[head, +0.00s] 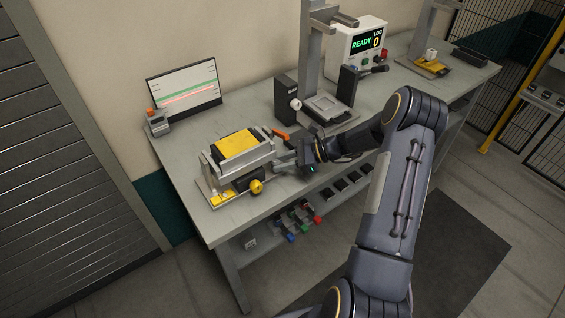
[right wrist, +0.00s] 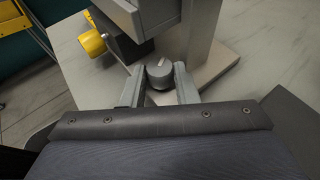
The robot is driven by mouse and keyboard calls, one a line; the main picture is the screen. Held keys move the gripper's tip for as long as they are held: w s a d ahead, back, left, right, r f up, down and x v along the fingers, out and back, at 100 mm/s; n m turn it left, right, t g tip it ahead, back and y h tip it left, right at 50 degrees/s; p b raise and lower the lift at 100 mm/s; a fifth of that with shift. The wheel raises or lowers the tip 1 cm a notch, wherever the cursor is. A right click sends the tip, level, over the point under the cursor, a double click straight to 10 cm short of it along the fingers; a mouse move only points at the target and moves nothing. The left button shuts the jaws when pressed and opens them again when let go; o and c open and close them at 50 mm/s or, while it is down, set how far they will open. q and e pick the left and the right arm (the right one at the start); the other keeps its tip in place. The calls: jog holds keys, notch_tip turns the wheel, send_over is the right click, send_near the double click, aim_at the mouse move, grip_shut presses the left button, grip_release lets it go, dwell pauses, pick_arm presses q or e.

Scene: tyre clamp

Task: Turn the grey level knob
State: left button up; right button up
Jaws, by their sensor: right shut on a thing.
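The grey level knob (right wrist: 160,75) shows in the right wrist view as a short round cap with a pale line on top. It sits between the two fingers of my right gripper (right wrist: 158,88), which is shut on it. In the head view my right gripper (head: 288,160) is at the right side of the fixture (head: 240,160) with the yellow top. The knob is hidden there behind the fingers. My left gripper is not in view.
A yellow knob (head: 256,186) is at the fixture's front, and an orange handle (head: 280,134) is behind my gripper. A monitor (head: 184,85) and a press stand (head: 322,105) are on the bench. The bench front left (head: 225,222) is clear.

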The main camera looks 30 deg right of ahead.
jog(key=shift+r, duration=0.1)
jog(key=o, duration=0.7)
jog(key=shift+o, duration=1.4)
jog(key=shift+r, duration=0.1)
jog(key=shift+d, duration=0.1)
